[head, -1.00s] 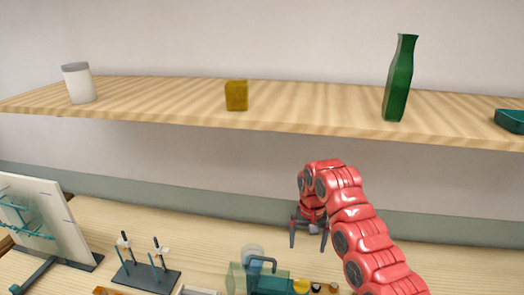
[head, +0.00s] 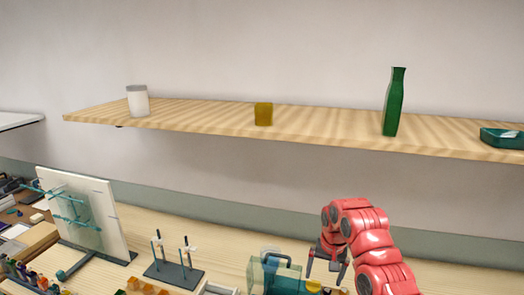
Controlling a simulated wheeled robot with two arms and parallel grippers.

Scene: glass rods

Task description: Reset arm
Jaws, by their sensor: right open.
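My right arm, red and segmented, comes in from the lower right of the head view. Its gripper (head: 326,268) hangs pointing down over the table, with its two dark fingers apart and nothing seen between them. It is just to the right of a teal see-through container (head: 272,277) with a dark handle; I cannot tell whether they touch. My left gripper is not in view.
A wooden shelf (head: 200,119) above holds a white jar (head: 138,101), an amber block (head: 263,114), a green bottle (head: 394,103) and a teal tray (head: 502,138). A rod stand (head: 174,272) and a white pegboard (head: 100,215) stand left on the table.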

